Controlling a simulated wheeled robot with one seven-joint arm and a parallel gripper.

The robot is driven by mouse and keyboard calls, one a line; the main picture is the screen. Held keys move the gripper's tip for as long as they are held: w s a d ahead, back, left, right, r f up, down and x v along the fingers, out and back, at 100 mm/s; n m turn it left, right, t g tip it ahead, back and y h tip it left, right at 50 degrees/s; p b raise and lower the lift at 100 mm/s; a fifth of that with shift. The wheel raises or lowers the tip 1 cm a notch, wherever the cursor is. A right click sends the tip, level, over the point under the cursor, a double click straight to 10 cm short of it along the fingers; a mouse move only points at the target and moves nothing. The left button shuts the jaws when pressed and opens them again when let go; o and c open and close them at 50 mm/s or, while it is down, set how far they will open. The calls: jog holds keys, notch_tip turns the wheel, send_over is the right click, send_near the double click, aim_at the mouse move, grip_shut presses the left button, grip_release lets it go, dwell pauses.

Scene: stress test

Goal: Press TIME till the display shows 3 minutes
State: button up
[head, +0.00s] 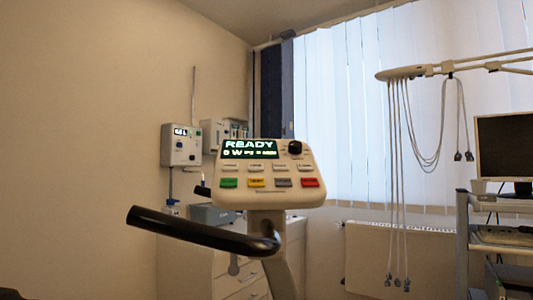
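A beige control console (270,203) of an exercise bike stands upright in the middle of the head view. Its display (249,149) is lit and reads READY, with a second line that starts like "0 W" and is otherwise too small to read. Below the display is a row of pale buttons (262,168). Under them are a green button (229,183), a yellow button (256,183), a grey button (283,183) and a red button (308,182). The labels are too blurred to tell which one is TIME. My gripper is not in view.
A black handlebar (190,232) reaches toward me in front of the console, at lower left. A black knob (295,148) sits at the console's top right. Behind are a white cabinet (235,265), a wall box (181,145), hanging cables (398,200) and a monitor (503,147).

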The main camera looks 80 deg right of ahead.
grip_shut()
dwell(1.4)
